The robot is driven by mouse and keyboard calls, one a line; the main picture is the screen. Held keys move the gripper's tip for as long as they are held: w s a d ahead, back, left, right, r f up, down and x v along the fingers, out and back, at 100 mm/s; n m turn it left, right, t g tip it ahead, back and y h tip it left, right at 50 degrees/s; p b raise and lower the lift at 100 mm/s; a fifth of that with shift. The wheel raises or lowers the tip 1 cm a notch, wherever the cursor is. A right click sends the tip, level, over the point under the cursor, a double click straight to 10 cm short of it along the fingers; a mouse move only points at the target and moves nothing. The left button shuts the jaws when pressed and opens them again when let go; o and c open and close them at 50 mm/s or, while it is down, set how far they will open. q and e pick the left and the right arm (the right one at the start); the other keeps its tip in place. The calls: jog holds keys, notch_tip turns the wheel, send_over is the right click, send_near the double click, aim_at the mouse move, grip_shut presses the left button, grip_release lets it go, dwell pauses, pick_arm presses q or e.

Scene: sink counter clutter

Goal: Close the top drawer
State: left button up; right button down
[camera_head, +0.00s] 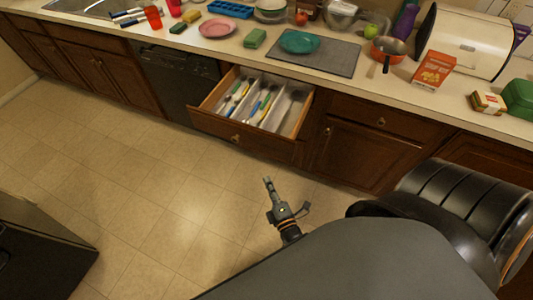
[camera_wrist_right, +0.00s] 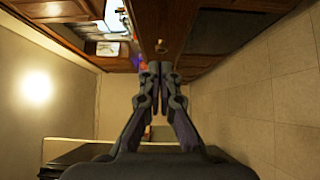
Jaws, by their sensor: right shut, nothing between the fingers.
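The top drawer (camera_head: 243,138) is pulled out from the wooden cabinet, with its front facing me and a small round knob (camera_head: 235,138) at its middle. Inside is a light tray with several utensils, some with coloured handles. My right gripper (camera_head: 268,182) is shut and empty, above the floor in front of the drawer and apart from it in the head view. In the right wrist view, the shut fingertips (camera_wrist_right: 160,68) point towards the drawer front (camera_wrist_right: 158,22) and its knob (camera_wrist_right: 162,47). My left gripper is not in view.
The counter above holds a pink plate (camera_head: 217,28), a teal plate (camera_head: 299,42) on a grey mat, an orange pan (camera_head: 388,48) and other clutter. A dark dishwasher (camera_head: 178,78) is left of the drawer. The tiled floor (camera_head: 150,185) before the cabinets is clear.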

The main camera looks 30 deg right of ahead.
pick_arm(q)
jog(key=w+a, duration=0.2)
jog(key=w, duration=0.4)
pick_arm(e)
jog(key=w, duration=0.3)
jog(key=b, duration=0.4)
send_near(258, 143)
jog(key=w+a, duration=0.2)
jog(key=w, duration=0.2)
jog(key=w+d, duration=0.1)
jog(key=d, duration=0.1)
jog(key=shift+w+d+r+b, duration=0.1)
jog(key=shift+w+d+b, duration=0.25)
jog(key=shift+w, duration=0.05)
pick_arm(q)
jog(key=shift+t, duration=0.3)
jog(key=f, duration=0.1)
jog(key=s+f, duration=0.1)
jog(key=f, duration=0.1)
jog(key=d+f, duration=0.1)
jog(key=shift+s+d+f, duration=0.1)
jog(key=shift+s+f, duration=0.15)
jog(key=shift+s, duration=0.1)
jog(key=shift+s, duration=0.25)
